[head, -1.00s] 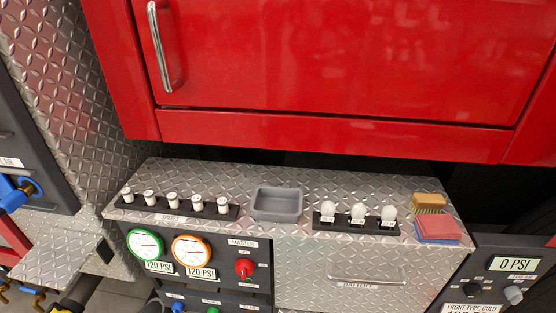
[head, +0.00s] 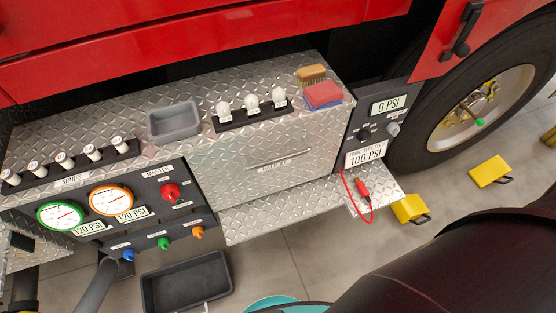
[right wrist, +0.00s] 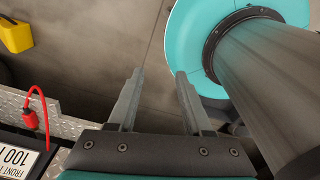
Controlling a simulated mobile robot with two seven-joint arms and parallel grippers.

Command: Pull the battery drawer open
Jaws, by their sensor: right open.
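The battery drawer (head: 255,135) is a silvery tread-plate front labelled BATTERY in the head view, between the gauge panel and the tyre panel. It looks shut, flush with the cabinet. My right gripper (right wrist: 160,75) is open and empty in the right wrist view, over bare floor. It is apart from the drawer, which that view does not show. In the head view my dark right arm fills the lower right, and its gripper is hidden. My left gripper is not in view.
On the cabinet top stand a grey tray (head: 174,122), several labelled white spools (head: 63,159), bulbs in a black holder (head: 250,107), a brush and cloths (head: 323,95). A tread-plate step (head: 290,212) juts out below. A red cable (head: 362,188) hangs right. A dark bin (head: 187,282) lies on the floor.

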